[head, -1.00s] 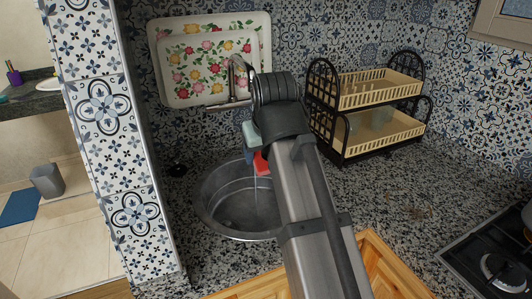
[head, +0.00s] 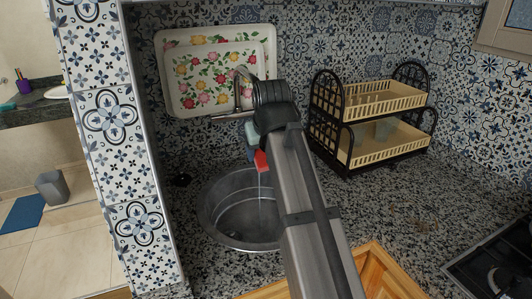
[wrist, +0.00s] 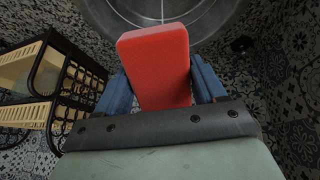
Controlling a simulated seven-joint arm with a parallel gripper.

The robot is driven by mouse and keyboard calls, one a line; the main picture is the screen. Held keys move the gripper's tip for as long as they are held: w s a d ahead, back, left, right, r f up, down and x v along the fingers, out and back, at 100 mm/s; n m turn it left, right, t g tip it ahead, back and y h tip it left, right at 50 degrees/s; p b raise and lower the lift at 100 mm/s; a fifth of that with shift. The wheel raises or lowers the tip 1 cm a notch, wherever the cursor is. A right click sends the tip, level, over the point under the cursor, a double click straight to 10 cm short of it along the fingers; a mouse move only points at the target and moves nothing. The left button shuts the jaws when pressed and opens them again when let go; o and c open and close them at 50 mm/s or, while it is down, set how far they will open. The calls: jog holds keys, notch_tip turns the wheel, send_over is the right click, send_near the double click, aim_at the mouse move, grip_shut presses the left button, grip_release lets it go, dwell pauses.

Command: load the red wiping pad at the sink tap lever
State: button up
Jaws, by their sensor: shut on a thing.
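My gripper (head: 256,154) is shut on the red wiping pad (head: 262,161), over the back part of the round steel sink (head: 216,212). In the wrist view the red pad (wrist: 155,66) stands out between the two blue fingers, with the sink bowl (wrist: 205,14) beyond it. The tap (head: 238,92) rises behind my arm, in front of the trays. My wrist hides its lower part, and I cannot make out the lever. A thin pale line, like running water, drops below the pad into the sink.
A black two-tier rack (head: 345,150) with cream shelves stands right of my arm. Flowered trays (head: 172,85) lean on the tiled wall behind. A tiled pillar (head: 125,150) stands left, a gas hob (head: 490,268) at lower right.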

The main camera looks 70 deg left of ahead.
jog(key=shift+w+a+f, duration=0.15)
jog(key=shift+w+a, duration=0.05)
jog(key=shift+a, duration=0.5)
jog(key=shift+w+a+f, duration=0.15)
jog(key=shift+a, duration=0.55)
jog(key=shift+w+a+f, duration=0.15)
jog(key=shift+w+a, duration=0.05)
jog(key=shift+a, duration=0.5)
